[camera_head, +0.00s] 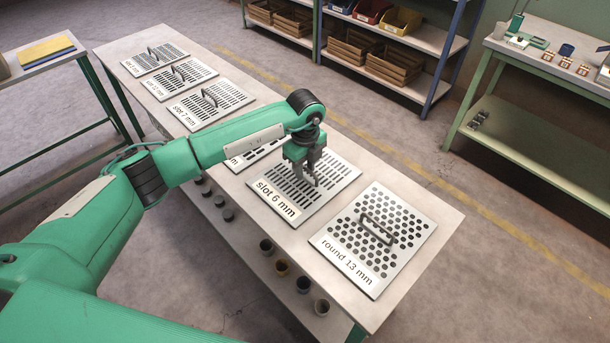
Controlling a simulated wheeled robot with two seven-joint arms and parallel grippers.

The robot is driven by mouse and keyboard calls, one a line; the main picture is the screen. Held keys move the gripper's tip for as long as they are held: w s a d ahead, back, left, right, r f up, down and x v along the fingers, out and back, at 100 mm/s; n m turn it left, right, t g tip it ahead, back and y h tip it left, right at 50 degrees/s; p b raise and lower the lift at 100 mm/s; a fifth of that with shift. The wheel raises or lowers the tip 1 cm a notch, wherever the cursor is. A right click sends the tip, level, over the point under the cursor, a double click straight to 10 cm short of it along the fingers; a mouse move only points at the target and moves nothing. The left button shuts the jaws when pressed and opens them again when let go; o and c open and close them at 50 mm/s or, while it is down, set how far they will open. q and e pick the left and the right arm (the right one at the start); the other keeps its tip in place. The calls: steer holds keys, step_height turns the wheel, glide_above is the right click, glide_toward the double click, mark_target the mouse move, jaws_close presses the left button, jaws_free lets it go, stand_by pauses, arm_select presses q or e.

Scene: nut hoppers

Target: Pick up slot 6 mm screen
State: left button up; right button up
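The slot 6 mm screen (297,212) is a flat metal plate with rows of dark slots and a white label at its front edge. It lies on the long pale table (440,215), left of the round 13 mm screen. My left gripper (314,182) is right above its middle, fingers pointing down at the plate. The screen's handle is hidden at the fingers, so I cannot tell whether they are around it or how far apart they are. My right gripper is not in view.
The round 13 mm screen (345,262) lies close on the right, its handle standing up. A partly hidden screen (240,166) lies under my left arm. The slot 7 mm screen (190,121) and two more lie farther left. Several small cups stand below the tabletop.

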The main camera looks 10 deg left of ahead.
arm_select(q)
steer(key=shift+f, duration=0.3)
jaws_close()
steer(key=shift+r, duration=0.1)
